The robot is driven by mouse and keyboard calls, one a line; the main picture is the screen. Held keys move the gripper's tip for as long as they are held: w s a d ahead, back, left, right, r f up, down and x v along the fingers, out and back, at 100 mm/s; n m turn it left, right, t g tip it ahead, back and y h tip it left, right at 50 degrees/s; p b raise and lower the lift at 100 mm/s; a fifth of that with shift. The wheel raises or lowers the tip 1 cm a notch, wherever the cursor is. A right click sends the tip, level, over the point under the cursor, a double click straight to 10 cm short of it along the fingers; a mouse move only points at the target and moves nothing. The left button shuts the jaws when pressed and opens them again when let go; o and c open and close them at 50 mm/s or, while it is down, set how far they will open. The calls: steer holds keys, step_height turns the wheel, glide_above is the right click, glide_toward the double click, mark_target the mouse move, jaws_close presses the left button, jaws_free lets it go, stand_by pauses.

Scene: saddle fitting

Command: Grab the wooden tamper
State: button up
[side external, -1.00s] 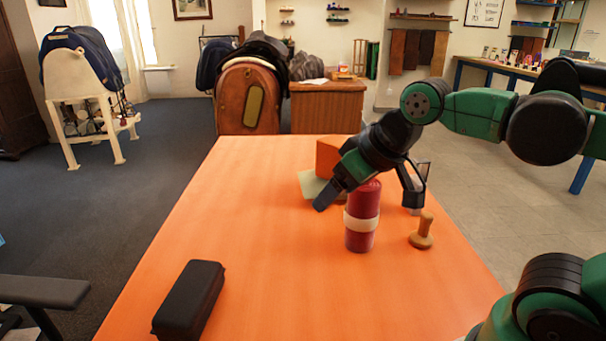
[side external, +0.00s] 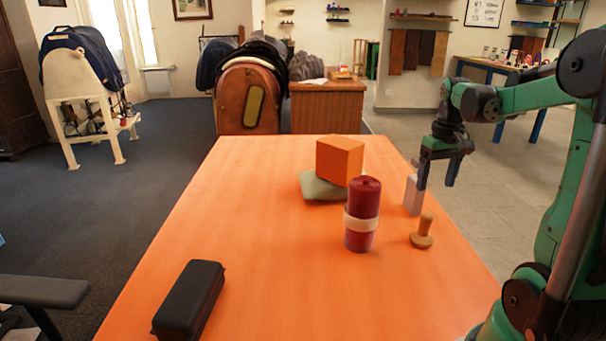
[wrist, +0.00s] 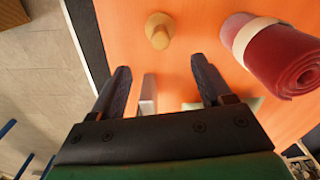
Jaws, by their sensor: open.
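The wooden tamper (side external: 422,232) stands upright on the orange table near its right edge, to the right of a red roll with a pale band (side external: 361,222). My gripper (side external: 436,183) is open and empty above the table's right edge, pointing down, higher and farther back than the tamper. In the wrist view the tamper (wrist: 159,30) shows beyond the open fingertips (wrist: 160,72), roughly centred between them and apart from them.
A grey-white block (side external: 413,195) stands just behind the tamper, below my gripper. An orange box (side external: 340,160) rests on a greenish pad (side external: 320,188) farther back. A black case (side external: 189,299) lies front left. The table's (side external: 265,220) left middle is clear.

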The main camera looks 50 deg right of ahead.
mark_target(428, 214)
step_height(428, 214, down, 11)
steer(key=shift+r, duration=0.2)
stand_by(0.3)
jaws_close()
